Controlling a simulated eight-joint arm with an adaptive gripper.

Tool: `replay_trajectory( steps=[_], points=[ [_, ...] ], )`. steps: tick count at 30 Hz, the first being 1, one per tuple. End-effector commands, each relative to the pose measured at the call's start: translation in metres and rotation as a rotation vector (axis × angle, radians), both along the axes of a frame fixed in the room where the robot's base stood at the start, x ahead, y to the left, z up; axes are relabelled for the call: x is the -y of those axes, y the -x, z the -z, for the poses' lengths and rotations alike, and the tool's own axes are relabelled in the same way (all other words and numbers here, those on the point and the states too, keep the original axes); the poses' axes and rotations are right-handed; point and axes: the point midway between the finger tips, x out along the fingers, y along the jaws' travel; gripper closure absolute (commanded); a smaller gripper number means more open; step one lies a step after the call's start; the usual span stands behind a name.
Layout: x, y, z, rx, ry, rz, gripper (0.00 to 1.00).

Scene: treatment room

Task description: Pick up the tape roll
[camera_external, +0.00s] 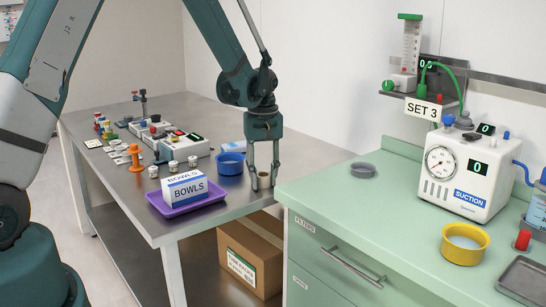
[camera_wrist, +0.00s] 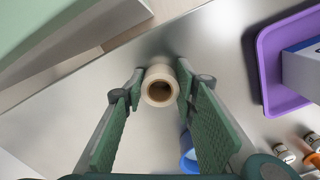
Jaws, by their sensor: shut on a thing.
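The tape roll (camera_wrist: 160,91) is a small pale roll with a brown core. In the wrist view it sits between the two green finger pads of my gripper (camera_wrist: 158,88), its open end facing the camera. In the external view my gripper (camera_external: 264,183) points down at the near right end of the metal table, shut on the tape roll (camera_external: 264,179). The roll is at about table height; I cannot tell whether it touches the table. The fingers partly hide it.
A blue bowl (camera_external: 230,163) stands just left of my gripper. A purple tray (camera_external: 158,207) with a BOWLS box (camera_external: 186,189) lies further left. The green counter (camera_external: 330,197) stands close on the right, bearing a grey dish (camera_external: 363,171). A cardboard box (camera_external: 250,258) is below.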

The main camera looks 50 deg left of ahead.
Motion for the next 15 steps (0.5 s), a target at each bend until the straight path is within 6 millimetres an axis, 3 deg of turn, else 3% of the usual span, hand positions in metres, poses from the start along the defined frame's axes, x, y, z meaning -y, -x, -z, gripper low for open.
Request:
replay_trajectory(
  steps=[8, 15],
  points=[
    [0.0, 0.0, -0.006, 0.0, 0.0, 0.0, 0.81],
    [0.0, 0.0, -0.028, 0.0, 0.0, 0.0, 0.81]
  ],
)
